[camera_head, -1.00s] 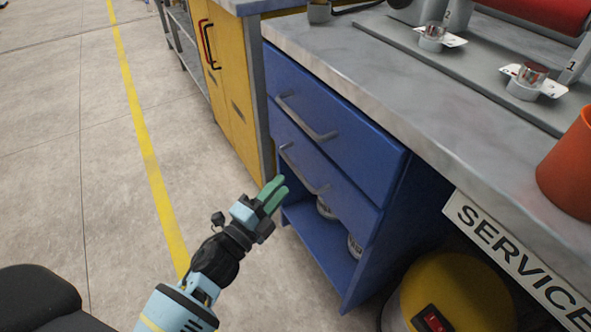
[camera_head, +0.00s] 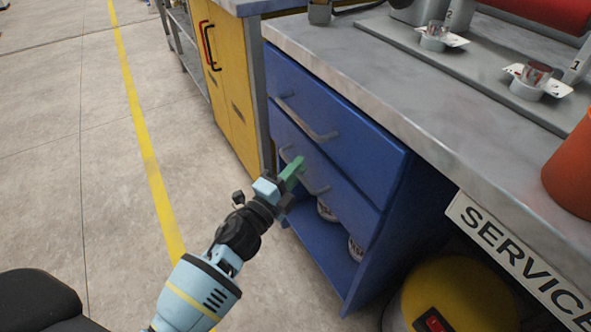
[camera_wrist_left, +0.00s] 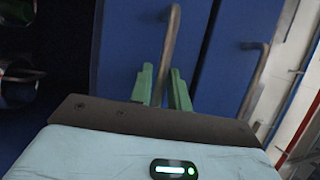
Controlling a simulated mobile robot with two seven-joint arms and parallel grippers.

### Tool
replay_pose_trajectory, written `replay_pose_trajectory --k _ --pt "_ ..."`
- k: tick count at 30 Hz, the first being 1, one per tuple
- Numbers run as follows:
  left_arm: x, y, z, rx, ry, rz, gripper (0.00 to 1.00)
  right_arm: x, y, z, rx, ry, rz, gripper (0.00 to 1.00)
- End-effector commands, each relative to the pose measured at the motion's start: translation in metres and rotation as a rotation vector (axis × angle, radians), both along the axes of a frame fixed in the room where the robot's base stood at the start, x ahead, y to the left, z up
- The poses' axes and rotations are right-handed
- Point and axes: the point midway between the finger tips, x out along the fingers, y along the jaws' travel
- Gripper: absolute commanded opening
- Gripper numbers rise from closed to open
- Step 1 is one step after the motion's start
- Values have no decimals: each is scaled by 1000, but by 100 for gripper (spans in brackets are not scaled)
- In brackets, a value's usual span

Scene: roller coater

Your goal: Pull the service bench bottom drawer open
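The blue bottom drawer (camera_head: 348,204) of the service bench sits under the top drawer (camera_head: 350,140) and looks shut. Its grey bar handle (camera_head: 316,188) is partly hidden by my left gripper (camera_head: 293,172) in the head view. In the left wrist view the handle (camera_wrist_left: 169,48) runs between the two green fingertips of my left gripper (camera_wrist_left: 161,88). The fingers stand apart on either side of the bar, with a gap visible, so the gripper is open around it. My right gripper is in neither view.
An open shelf with a few cans (camera_head: 326,211) lies below the bottom drawer. A yellow cabinet (camera_head: 232,90) stands to the left. The grey worktop (camera_head: 400,90) overhangs the drawers. A yellow round machine (camera_head: 455,290) sits under the bench. The floor in front is clear.

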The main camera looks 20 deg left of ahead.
Motion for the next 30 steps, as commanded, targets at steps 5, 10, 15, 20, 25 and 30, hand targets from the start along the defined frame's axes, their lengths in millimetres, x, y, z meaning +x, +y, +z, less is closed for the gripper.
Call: replay_pose_trajectory --k 5,10,15,20,25,30 --pt "0 0 0 0 0 0 0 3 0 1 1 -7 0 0" --pt "0 0 0 0 0 0 0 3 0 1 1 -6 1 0" --pt "-2 2 0 0 0 1 0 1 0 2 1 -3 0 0" --pt "-12 10 0 0 2 2 0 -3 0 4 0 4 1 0" --pt "-37 29 1 1 3 2 0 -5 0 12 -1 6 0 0" --pt "-72 56 1 3 3 1 0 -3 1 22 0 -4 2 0"
